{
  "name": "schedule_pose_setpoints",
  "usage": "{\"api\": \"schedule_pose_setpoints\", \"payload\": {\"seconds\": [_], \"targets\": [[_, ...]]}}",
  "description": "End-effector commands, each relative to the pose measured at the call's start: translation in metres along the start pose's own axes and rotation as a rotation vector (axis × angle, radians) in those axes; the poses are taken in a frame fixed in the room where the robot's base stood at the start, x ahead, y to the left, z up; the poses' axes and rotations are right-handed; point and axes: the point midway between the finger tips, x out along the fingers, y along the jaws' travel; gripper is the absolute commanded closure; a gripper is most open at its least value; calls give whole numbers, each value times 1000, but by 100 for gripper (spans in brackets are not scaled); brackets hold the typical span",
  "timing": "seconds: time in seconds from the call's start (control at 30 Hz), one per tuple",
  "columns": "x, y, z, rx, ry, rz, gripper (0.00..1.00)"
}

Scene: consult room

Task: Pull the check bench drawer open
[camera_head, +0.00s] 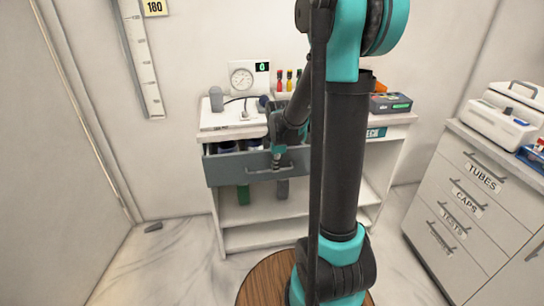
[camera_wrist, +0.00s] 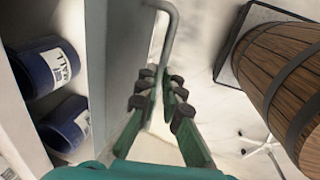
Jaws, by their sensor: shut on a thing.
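The check bench (camera_head: 232,240) is a white open-shelved unit against the back wall. Its grey-blue drawer (camera_head: 226,172) stands out from the bench, with dark containers showing inside. My gripper (camera_head: 277,164) is at the drawer front and shut on its grey bar handle (camera_head: 258,172). In the wrist view the green fingers of my gripper (camera_wrist: 158,92) close around the handle (camera_wrist: 170,35), beside the drawer front (camera_wrist: 122,55). Two dark blue labelled containers (camera_wrist: 52,66) (camera_wrist: 68,124) lie behind that front. My arm hides the drawer's right end.
A dial gauge (camera_head: 242,79) and several coloured-top items (camera_head: 289,80) stand on the bench top. A dark box (camera_head: 390,103) is at its right. A white cabinet (camera_head: 478,195) with labelled drawers stands right.

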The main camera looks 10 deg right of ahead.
Motion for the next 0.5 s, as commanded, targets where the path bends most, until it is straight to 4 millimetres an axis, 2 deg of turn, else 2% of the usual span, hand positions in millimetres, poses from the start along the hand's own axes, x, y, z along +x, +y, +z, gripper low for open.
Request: {"api": "schedule_pose_setpoints", "payload": {"seconds": [0.03, 0.2, 0.5], "targets": [[-3, -17, 0, 0, 0, -2, 100], [-11, -62, 0, -1, 0, -2, 100], [-22, -120, -1, 0, 0, -2, 100]]}}
